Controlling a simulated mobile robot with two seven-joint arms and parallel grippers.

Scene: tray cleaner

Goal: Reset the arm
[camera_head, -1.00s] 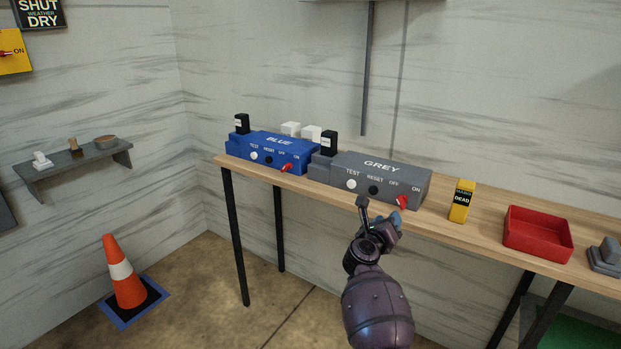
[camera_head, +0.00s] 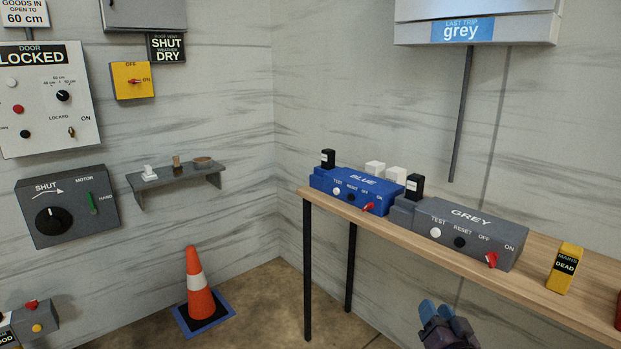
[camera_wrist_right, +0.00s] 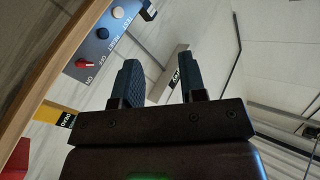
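My right gripper (camera_head: 445,316) shows at the bottom of the head view, in front of the bench and below the grey unit (camera_head: 464,234). In the right wrist view its two dark fingers (camera_wrist_right: 160,82) stand apart with nothing held between them. The grey unit has TEST and RESET buttons and a red OFF/ON switch (camera_head: 491,259). Part of its panel also shows upside down at the upper left of the wrist view, with the red switch (camera_wrist_right: 83,63). The gripper is apart from the unit. My left gripper is not in view.
The wooden bench (camera_head: 560,309) carries a blue unit (camera_head: 352,190) and a yellow MAINS DEAD block (camera_head: 564,269). A wall shelf (camera_head: 180,184), control panels (camera_head: 48,97) and an orange cone (camera_head: 200,283) are on the left. Floor between cone and bench is clear.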

